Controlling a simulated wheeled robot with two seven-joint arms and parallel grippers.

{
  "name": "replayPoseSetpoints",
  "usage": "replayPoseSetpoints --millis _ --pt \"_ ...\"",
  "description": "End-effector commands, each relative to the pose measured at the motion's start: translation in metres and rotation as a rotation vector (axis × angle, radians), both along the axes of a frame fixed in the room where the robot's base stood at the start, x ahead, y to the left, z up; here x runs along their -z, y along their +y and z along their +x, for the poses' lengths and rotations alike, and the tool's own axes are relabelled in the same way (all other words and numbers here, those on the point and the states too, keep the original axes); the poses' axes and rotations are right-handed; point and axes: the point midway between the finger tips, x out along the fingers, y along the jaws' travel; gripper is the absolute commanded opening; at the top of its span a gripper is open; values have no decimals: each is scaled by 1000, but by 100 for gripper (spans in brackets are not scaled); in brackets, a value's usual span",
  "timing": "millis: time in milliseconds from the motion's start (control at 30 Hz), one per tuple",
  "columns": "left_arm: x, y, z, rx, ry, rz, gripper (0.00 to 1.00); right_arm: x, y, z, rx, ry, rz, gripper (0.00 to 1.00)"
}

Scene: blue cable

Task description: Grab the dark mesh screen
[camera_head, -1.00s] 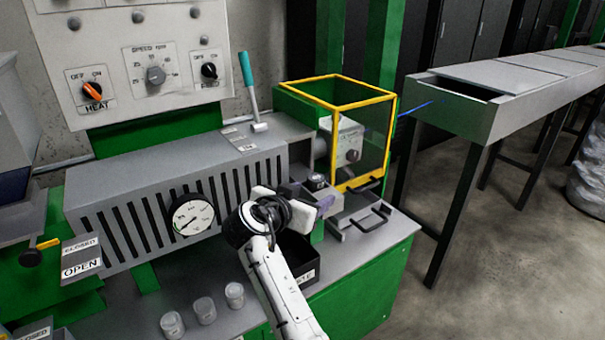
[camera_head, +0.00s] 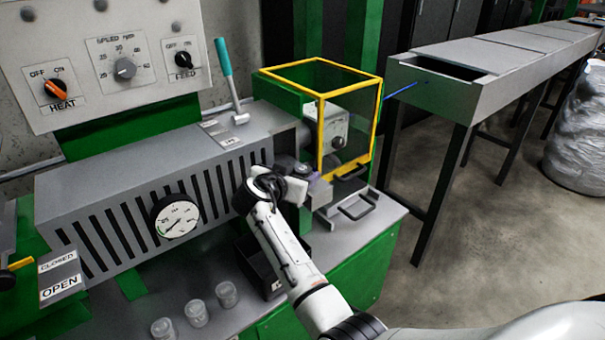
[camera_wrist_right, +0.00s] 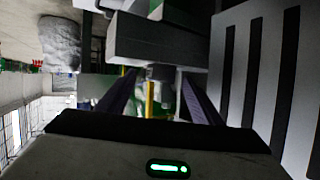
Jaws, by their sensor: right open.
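I cannot clearly make out a dark mesh screen in either view. My right gripper (camera_head: 318,188) is at the end of the machine's grey slotted barrel (camera_head: 150,200), below and left of the yellow-framed clear guard (camera_head: 320,95). Its wrist hides part of the machine there. In the right wrist view, the two dark purple fingers (camera_wrist_right: 158,100) are apart, with nothing visibly held between them. A grey block (camera_wrist_right: 155,38) and a round metal part (camera_wrist_right: 160,72) are beyond the fingertips. My left gripper is not in view.
A grey tray with a handle (camera_head: 358,208) is right of the gripper. Several clear jars (camera_head: 196,312) stand at the front. A blue cable (camera_head: 400,90) runs to the grey trough (camera_head: 435,88). A teal-handled hammer (camera_head: 228,80) is on the barrel.

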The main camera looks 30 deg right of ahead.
Motion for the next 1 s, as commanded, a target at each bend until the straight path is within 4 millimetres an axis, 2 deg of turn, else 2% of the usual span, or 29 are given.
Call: replayPoseSetpoints --millis 300,367,600,867,1000 --pt "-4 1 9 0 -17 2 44 4 -5 4 -1 -1 2 60" --pt "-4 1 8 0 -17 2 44 3 -5 4 -1 -1 2 51" --pt "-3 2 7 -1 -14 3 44 4 -5 4 -1 -1 2 12" --pt "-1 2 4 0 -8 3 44 -1 -5 4 -1 -3 0 11" --pt "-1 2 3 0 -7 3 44 -19 -5 5 0 -7 2 11"
